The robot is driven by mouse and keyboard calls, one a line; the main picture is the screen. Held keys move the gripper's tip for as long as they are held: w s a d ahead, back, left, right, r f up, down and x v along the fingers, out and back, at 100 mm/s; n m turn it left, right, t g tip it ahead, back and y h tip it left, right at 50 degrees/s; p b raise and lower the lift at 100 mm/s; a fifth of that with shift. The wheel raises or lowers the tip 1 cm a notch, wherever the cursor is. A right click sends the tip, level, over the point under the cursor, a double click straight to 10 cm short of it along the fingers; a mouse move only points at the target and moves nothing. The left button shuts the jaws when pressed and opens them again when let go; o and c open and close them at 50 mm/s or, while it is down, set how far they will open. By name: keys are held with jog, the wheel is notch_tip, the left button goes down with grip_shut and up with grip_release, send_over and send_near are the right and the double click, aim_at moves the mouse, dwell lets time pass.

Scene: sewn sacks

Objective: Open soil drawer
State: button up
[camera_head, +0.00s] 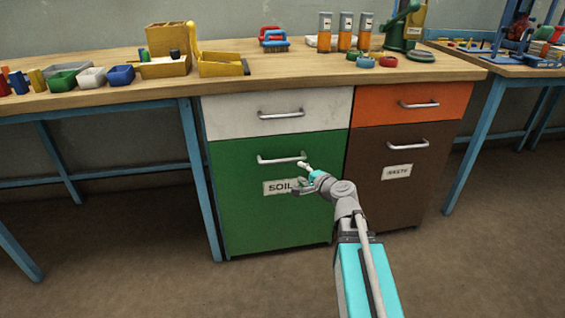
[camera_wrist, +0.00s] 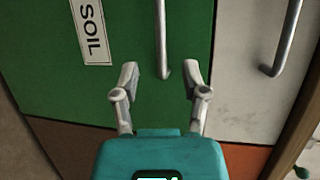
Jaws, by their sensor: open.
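The soil drawer (camera_head: 270,215) is the large green front under a white one, with a label reading SOIL (camera_head: 279,187). It looks shut. Its silver bar handle (camera_head: 275,160) runs across near the top. My gripper (camera_head: 302,176) is in front of the right end of this handle. In the wrist view, my open gripper (camera_wrist: 164,82) has one finger on each side of the end of the handle (camera_wrist: 163,35), and nothing is held. Whether a finger touches the handle cannot be told. The SOIL label also shows in the wrist view (camera_wrist: 91,30).
A white drawer (camera_head: 230,115) with its own handle sits directly above. An orange drawer (camera_head: 375,108) and a brown WASTE front (camera_head: 382,180) are to the right. The wooden bench top (camera_head: 300,70) carries bins, brushes and jars. The floor before the green front is clear.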

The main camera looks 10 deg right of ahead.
aim_at(282, 161)
jog(key=b+x, duration=0.2)
jog(key=x, duration=0.9)
jog(key=shift+w+a+f, duration=0.1)
jog(key=shift+w+a, duration=0.1)
jog(key=shift+w, duration=0.15)
jog(key=shift+c, duration=0.2)
grip_shut()
